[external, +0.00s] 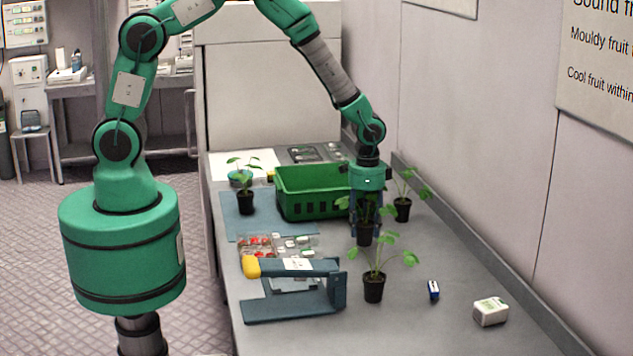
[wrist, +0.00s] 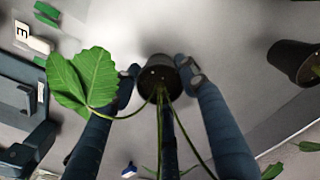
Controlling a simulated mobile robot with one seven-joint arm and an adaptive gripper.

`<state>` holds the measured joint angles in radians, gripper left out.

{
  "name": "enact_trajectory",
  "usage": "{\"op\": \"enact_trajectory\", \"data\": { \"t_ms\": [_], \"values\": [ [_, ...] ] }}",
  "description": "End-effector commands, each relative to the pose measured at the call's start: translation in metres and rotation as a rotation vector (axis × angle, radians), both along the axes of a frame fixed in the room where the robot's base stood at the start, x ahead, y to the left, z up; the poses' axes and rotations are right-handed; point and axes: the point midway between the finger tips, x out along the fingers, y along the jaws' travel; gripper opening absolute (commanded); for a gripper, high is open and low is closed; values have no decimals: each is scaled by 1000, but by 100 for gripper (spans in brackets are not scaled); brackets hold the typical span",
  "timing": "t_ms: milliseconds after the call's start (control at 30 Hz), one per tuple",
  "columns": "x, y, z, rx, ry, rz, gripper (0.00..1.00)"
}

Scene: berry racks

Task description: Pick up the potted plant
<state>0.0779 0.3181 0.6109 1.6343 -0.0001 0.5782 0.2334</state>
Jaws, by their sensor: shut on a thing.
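My gripper (external: 367,226) points straight down over the worktop, to the right of the green crate. It is shut on a potted plant, whose black pot (external: 365,238) shows between and below the fingers. In the wrist view the fingertips (wrist: 159,72) press on both sides of this black pot (wrist: 158,80); its stems and one large leaf (wrist: 85,78) reach toward the camera. The gripper hides part of the plant in the external view. I cannot tell whether the pot touches the worktop.
Other potted plants stand in front (external: 374,289), behind at right (external: 403,210) and on the blue mat at left (external: 246,204). The green crate (external: 313,208) is close on the left. A dark blue sealer-like device (external: 335,293), a small blue item (external: 433,290) and a white box (external: 490,313) lie nearer.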

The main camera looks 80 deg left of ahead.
Motion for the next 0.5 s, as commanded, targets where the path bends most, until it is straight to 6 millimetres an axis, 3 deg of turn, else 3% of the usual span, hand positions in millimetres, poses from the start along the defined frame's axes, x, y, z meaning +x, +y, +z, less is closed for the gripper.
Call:
{"op": "enact_trajectory", "data": {
  "t_ms": [267, 500],
  "values": [
    [0, 0, 1, 0, 0, 0, 15],
    [1, 0, 17, 0, -3, 0, 15]
  ]
}}
